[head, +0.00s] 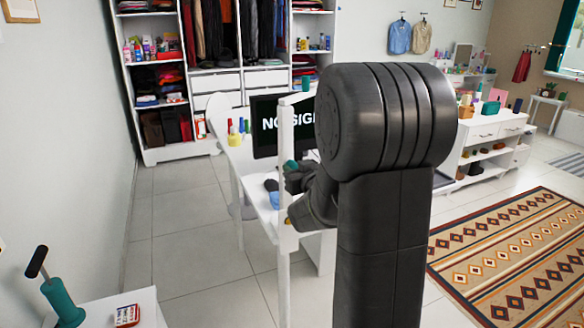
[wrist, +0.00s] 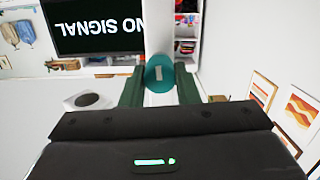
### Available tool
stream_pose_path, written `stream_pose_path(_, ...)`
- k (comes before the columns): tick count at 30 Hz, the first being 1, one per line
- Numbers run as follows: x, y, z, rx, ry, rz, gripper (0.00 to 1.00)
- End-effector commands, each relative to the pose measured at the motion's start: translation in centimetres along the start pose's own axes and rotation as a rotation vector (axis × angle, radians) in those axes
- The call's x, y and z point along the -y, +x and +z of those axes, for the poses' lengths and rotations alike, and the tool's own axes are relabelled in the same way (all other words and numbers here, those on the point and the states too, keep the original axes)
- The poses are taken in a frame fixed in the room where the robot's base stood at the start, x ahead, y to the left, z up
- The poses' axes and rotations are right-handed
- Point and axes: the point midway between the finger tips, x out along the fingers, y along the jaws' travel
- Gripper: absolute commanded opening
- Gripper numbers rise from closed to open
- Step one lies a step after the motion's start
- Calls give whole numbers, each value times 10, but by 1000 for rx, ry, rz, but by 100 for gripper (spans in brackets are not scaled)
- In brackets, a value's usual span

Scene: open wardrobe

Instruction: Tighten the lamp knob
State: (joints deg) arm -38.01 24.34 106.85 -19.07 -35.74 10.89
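The lamp knob is a round teal disc (wrist: 160,73) with a pale upright mark on its face, in the middle of the wrist view. It sits in front of a white post (wrist: 159,30). My gripper (wrist: 160,84) has its two dark green fingers at the left and right edges of the knob, with no clear gap on either side. In the head view a bit of teal (head: 291,165) shows at the white post (head: 284,130), beside my dark gripper (head: 297,180). My arm hides part of this area.
A white desk (head: 262,207) with a NO SIGNAL monitor (head: 268,120) stands behind the post. An open wardrobe (head: 150,75) lines the back wall. At lower left a teal stand with a dark handle (head: 62,303) is on a white surface. Tiled floor (head: 185,230) at left is clear.

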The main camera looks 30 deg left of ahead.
Motion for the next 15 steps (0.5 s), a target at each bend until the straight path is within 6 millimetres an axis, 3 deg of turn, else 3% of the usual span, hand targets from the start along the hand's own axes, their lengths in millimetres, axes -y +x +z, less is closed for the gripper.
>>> stream_pose_path(8, 0, 0, -1, 0, 25, -3, 2)
stream_pose_path(15, 0, 0, -2, 3, 238, -29, 2)
